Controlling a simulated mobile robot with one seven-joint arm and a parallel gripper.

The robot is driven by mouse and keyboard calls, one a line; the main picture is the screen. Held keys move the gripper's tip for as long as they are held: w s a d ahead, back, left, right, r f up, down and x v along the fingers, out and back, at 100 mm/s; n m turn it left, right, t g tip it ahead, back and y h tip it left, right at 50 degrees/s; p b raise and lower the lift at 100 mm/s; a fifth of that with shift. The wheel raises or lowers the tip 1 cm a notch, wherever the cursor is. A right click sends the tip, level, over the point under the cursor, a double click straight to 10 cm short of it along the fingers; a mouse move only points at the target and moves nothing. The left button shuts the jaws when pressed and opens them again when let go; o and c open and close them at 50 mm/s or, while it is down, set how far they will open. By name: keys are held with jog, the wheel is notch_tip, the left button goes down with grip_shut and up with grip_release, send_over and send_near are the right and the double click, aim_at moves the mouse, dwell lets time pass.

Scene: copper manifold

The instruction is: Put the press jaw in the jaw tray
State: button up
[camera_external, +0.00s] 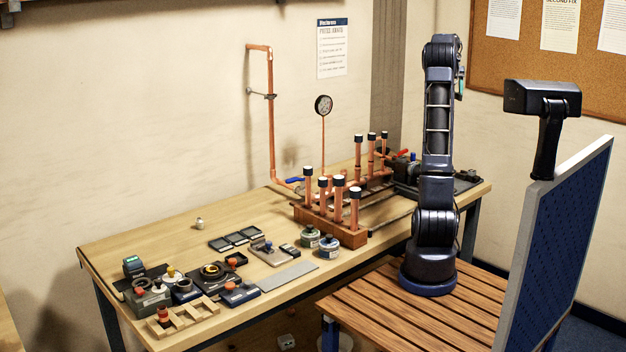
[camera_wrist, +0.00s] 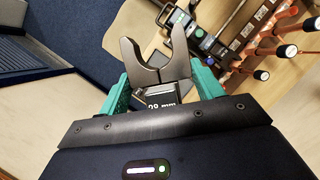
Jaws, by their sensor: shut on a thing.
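The press jaw (camera_wrist: 153,76) is a dark grey forked piece with two curved prongs and a label reading "28 mm". My gripper (camera_wrist: 157,84) is shut on its base between two teal fingers, with the prongs pointing away from the wrist. In the external view only a bit of teal of my gripper (camera_external: 460,84) shows beside the raised arm, high above the bench, and the jaw cannot be made out there. A low dark tray (camera_external: 467,180) lies at the bench's right end, partly behind my arm. I cannot tell whether it is the jaw tray.
The wooden bench (camera_external: 190,232) carries a copper manifold on a wooden block (camera_external: 345,236), with several upright black-capped pipes. Tools, tins and a slotted wooden rack (camera_external: 188,318) crowd its left part. A pipe with a gauge (camera_external: 323,105) rises behind. A blue panel (camera_external: 555,235) stands at right.

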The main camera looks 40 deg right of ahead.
jog(key=s+d, duration=0.2)
jog(key=s, duration=0.2)
notch_tip(320, 180, down, 41)
jog(key=shift+w+r, duration=0.15)
dwell(0.4)
jog(key=shift+a, duration=0.1)
dwell(0.4)
jog(key=o, duration=1.7)
jog(key=v, duration=1)
jog(key=shift+w+r, duration=0.1)
jog(key=shift+r, duration=0.15)
